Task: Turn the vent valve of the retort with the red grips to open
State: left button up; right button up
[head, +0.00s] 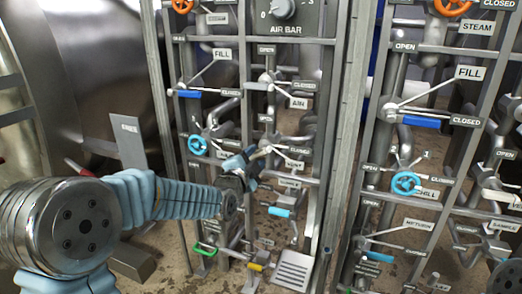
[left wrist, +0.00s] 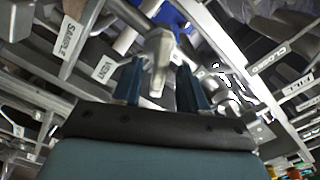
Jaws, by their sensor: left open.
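The vent valve (head: 268,151) is on the left pipe rack, beside its VENT label (head: 295,165). My left gripper (head: 252,160) is at this valve, with its blue fingers open. In the left wrist view a pale grey lever end (left wrist: 158,62) stands between the two open fingers (left wrist: 158,88), with no clear contact on either side. The VENT label (left wrist: 103,68) shows left of the fingers there. A red grip (head: 76,166) shows on the retort at the left, partly behind my arm. My gripper hides part of the valve. My right gripper is not in view.
Pipes and frame bars surround the gripper closely. A blue handwheel (head: 198,145) is just left of it, and a FILL valve with a blue handle (head: 190,94) is above. A cyan-handled valve (head: 280,212) is below. A second rack with a blue wheel (head: 406,183) stands right.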

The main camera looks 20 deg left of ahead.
aim_at(257, 155)
pick_arm(q)
jog(key=w, duration=0.5)
jog(key=shift+w+d, duration=0.1)
jog(key=shift+d, duration=0.1)
grip_shut()
